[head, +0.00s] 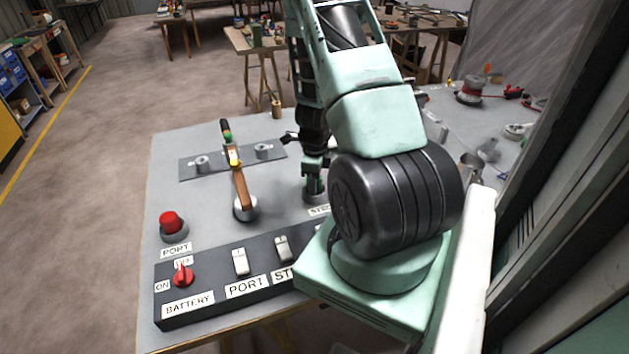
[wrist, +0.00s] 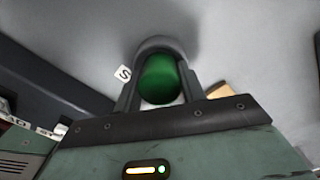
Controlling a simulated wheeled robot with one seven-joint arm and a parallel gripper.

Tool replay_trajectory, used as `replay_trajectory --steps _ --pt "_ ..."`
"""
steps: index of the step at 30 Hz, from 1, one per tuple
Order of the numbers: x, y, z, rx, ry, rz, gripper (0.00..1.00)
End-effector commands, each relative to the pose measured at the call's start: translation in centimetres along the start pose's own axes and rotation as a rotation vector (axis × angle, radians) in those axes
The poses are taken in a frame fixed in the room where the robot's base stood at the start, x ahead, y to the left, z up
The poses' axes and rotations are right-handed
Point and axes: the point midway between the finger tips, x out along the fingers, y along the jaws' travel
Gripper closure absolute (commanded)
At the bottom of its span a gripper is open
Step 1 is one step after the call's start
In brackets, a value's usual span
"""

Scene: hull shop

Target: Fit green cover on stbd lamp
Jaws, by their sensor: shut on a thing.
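The green cover (wrist: 160,82) stands between the two dark fingers of my gripper (wrist: 158,92) in the wrist view, and the gripper is shut on it. In the head view my gripper (head: 314,186) points down at the starboard lamp's place, beside a partly hidden label (head: 319,210) starting "ST". The fingers hide most of the cover and the lamp there. I cannot tell whether the cover is seated on the lamp or just above it. A label with an "S" (wrist: 123,73) shows left of the cover in the wrist view.
The red port lamp (head: 170,222) stands at the bench's left. The switch panel (head: 212,283) with a red battery knob (head: 183,275) runs along the front.

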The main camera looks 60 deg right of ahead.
Motion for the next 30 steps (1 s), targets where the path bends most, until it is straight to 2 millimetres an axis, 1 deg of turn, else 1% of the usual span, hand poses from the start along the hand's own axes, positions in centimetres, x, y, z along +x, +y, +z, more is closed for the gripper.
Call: replay_trajectory --steps 7,8,9,10,16,17,18,19,30 --pt "0.05 0.0 0.0 0.0 0.0 0.0 0.81" --pt "0.05 0.0 0.0 0.0 0.0 0.0 0.52" --pt "0.06 -0.03 0.0 0.0 0.0 -0.001 0.4" --pt "0.06 -0.05 -0.01 0.0 0.0 -0.001 0.34" --pt "0.06 -0.03 -0.01 0.0 0.0 -0.001 0.34" --pt "0.06 -0.02 -0.01 0.0 0.0 -0.001 0.32" --pt "0.05 -0.02 -0.01 0.0 0.0 0.0 0.2" --pt "0.05 -0.02 -0.01 0.0 0.0 0.0 0.16" --pt "0.04 0.0 0.0 0.0 0.0 0.0 0.16"
